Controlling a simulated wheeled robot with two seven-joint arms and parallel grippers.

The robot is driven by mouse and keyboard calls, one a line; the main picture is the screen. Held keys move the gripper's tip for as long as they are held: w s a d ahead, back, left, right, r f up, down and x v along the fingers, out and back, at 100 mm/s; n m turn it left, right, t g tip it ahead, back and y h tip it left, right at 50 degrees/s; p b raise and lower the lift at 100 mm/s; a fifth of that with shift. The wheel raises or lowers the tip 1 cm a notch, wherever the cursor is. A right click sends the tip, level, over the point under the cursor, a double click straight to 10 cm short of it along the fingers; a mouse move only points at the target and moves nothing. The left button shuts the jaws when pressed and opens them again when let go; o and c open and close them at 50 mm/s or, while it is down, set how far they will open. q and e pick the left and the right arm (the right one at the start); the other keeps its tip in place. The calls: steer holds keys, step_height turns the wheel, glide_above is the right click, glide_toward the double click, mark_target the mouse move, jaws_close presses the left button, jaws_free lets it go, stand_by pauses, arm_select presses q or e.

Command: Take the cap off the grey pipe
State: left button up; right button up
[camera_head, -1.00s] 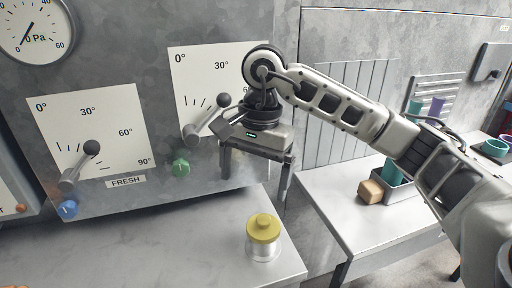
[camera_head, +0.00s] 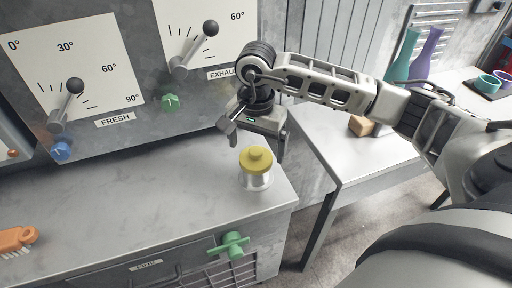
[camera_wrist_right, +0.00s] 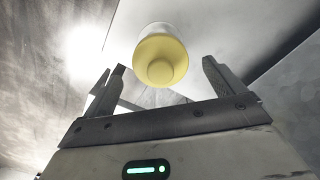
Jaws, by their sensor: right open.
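A yellow cap (camera_head: 256,158) with a round knob sits on the short grey pipe (camera_head: 257,182), which stands upright near the right end of the metal bench. My right gripper (camera_head: 255,143) is open and empty, just behind and above the cap in the head view. In the right wrist view the cap (camera_wrist_right: 161,60) lies centrally beyond the two spread fingers, with the paler pipe (camera_wrist_right: 158,29) behind it. No finger visibly touches the cap. My left gripper is not in view.
The metal bench (camera_head: 130,195) is clear left of the pipe, with an orange brush (camera_head: 17,238) at its far left. A green valve handle (camera_head: 230,245) sticks out of the bench front. Dial levers are on the wall panel behind. A side table (camera_head: 345,150) holds vases and a brown block (camera_head: 361,126).

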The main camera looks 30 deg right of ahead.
steer(key=shift+f, duration=1.05)
steer(key=c, duration=0.9)
steer(key=o, duration=0.4)
steer(key=shift+c, duration=0.2)
steer(key=shift+r+p, duration=0.35)
steer(key=shift+r, duration=0.2)
steer(key=shift+r, duration=0.45)
steer(key=shift+r, duration=0.15)
